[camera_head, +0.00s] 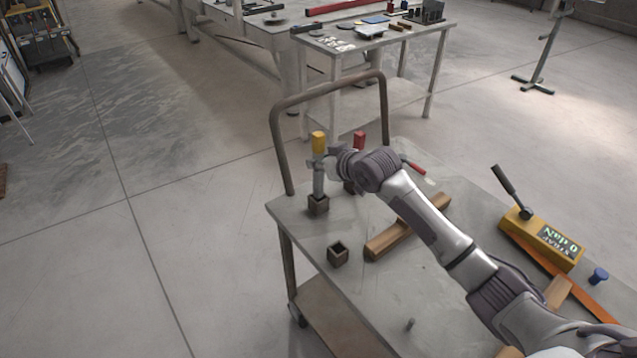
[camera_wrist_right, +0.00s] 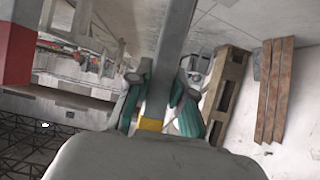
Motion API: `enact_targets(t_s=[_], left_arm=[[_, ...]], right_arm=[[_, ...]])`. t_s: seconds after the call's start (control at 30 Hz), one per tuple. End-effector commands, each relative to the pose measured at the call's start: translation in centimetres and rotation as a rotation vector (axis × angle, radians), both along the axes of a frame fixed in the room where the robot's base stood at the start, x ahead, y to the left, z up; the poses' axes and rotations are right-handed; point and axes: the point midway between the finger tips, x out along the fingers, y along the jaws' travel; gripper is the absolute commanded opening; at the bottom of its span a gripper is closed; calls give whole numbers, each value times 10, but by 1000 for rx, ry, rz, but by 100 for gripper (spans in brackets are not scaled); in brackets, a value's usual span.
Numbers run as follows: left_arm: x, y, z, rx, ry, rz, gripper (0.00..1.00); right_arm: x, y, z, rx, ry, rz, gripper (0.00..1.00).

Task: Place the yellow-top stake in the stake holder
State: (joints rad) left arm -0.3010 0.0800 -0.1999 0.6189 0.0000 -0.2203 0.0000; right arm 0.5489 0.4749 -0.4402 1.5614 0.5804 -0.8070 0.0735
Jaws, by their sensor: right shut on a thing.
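The yellow-top stake (camera_head: 318,144) stands upright at the far left corner of the cart. Its grey lower end meets the opening of a dark square stake holder (camera_head: 318,205); I cannot tell how deep it sits. My right gripper (camera_head: 328,162) is shut on the stake just below its yellow top. In the right wrist view the teal fingers of my right gripper (camera_wrist_right: 160,105) close around the grey shaft, with a yellow band (camera_wrist_right: 150,124) below. A red-top stake (camera_head: 359,141) stands to the right, its lower part partly hidden by my arm. My left gripper is not in view.
An empty square holder (camera_head: 338,254) stands nearer on the cart top (camera_head: 300,228). A wooden block (camera_head: 388,242) lies beside it, under my arm. A yellow device with a lever (camera_head: 543,240) is at the right. The cart handle (camera_head: 275,130) rises behind the stakes.

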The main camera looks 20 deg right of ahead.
Motion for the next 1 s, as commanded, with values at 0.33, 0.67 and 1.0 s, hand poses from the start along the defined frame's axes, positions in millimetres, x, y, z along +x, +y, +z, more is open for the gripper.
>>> enact_targets(t_s=[0.33, 0.67, 1.0], left_arm=[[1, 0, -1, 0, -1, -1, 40], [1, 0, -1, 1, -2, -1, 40], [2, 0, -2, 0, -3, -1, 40]], right_arm=[[0, 1, -37, 0, 0, 1, 0], [0, 1, -47, 0, -5, 1, 0], [0, 1, -51, -1, -2, 1, 47]])
